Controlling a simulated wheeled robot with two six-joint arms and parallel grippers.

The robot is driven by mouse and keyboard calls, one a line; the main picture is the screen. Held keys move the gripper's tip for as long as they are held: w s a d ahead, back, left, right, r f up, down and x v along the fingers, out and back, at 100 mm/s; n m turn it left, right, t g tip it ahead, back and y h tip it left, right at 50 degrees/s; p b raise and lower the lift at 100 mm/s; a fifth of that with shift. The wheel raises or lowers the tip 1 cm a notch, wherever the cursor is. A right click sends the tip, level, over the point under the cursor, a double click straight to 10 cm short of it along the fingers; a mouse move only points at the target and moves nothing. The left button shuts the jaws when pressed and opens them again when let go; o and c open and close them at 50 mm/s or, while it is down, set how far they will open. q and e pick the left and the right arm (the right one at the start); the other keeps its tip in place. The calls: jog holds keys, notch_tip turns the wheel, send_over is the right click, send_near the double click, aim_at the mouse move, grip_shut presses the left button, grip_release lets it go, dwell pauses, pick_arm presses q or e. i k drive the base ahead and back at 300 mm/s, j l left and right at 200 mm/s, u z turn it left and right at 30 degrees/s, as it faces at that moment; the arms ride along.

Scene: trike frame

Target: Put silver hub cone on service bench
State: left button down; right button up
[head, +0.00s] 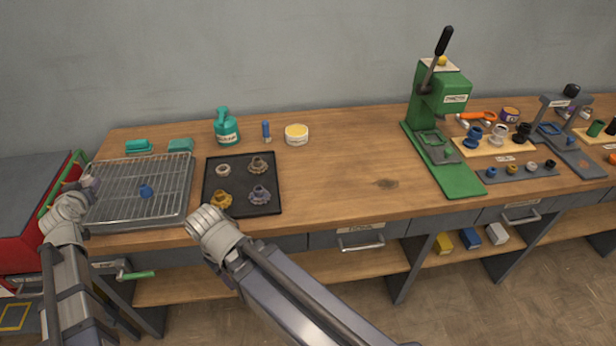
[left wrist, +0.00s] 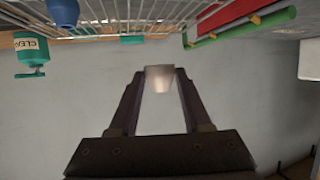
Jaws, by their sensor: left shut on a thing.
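My left gripper (left wrist: 159,82) is shut on the silver hub cone (left wrist: 159,78), which shows as a small pale metallic piece between the fingertips in the left wrist view. In the head view the left gripper (head: 86,188) is over the left edge of the wire rack, and its wrist hides most of the fingers and the cone. The wooden service bench (head: 340,170) runs across the head view. My right arm's wrist end (head: 208,222) is at the bench's front edge, below the black tray; its fingers are hidden.
The wire rack tray (head: 165,190) holds a blue part (head: 146,191). The black tray (head: 240,208) holds several small parts. A teal bottle (head: 226,128), a blue stick and a yellow-topped tub (head: 297,134) stand behind. A green press (head: 440,120) stands right. Bare wood lies between tray and press.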

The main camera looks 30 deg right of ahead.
aim_at(352, 189)
jog(key=k+l+z, duration=0.2)
jog(key=k, duration=0.15)
jog(key=j+z, duration=0.1)
jog(key=z, duration=1.5)
